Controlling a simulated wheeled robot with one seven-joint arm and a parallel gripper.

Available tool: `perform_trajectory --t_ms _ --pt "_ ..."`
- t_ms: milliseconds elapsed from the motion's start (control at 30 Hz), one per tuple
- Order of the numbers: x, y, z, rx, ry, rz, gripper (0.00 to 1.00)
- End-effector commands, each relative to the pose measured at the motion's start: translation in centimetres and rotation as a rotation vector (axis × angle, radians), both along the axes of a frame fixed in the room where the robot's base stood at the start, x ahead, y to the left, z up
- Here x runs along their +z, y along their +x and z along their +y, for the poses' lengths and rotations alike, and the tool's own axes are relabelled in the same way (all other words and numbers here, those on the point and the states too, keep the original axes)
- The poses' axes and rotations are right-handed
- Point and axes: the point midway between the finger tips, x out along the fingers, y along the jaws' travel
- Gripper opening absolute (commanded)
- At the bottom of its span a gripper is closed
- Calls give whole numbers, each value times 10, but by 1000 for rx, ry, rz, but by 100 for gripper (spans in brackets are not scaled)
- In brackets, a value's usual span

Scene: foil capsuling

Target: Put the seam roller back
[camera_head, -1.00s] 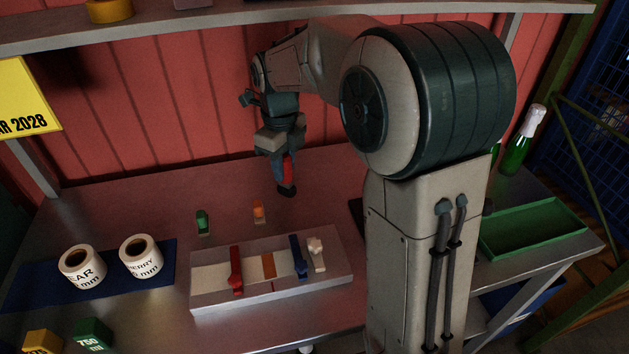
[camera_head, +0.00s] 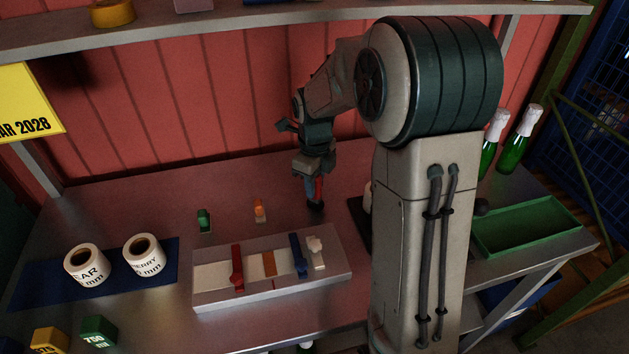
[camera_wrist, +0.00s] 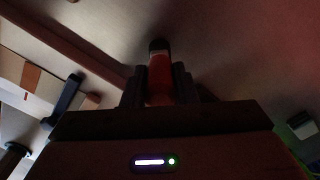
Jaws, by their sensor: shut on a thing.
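My gripper (camera_head: 313,183) is shut on a red-handled tool with a black end, which I take to be the seam roller (camera_head: 318,189). The roller points down, close over the metal bench behind the tool rack; I cannot tell whether it touches the bench. In the wrist view the red roller (camera_wrist: 160,78) sits between the two fingers, its black end outward. The pale tool rack (camera_head: 270,293) is in front of the gripper. It bears a red tool (camera_head: 237,268), an orange-brown block (camera_head: 269,263), a blue tool (camera_head: 298,256) and a white knobbed piece (camera_head: 316,252).
Small green (camera_head: 204,220) and orange (camera_head: 260,210) pieces stand behind the rack. Two label rolls (camera_head: 86,265) are on a blue mat (camera_head: 40,286) at left. A green tray (camera_head: 525,227) and bottles (camera_head: 513,150) are at right, beyond my arm.

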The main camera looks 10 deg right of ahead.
Motion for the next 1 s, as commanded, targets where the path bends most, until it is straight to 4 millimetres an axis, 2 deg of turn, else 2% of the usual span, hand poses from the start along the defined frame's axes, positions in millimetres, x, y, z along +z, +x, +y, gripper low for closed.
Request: perform_trajectory --t_ms 267,300,367,633,767,1000 --pt "-4 0 0 0 -1 -1 0" --pt "-3 0 0 0 -1 -1 31" --pt "-3 0 0 0 0 0 48" --pt "-2 0 0 0 0 0 48" --pt "5 1 0 0 -1 -2 48" --pt "45 1 0 0 -1 -6 48"
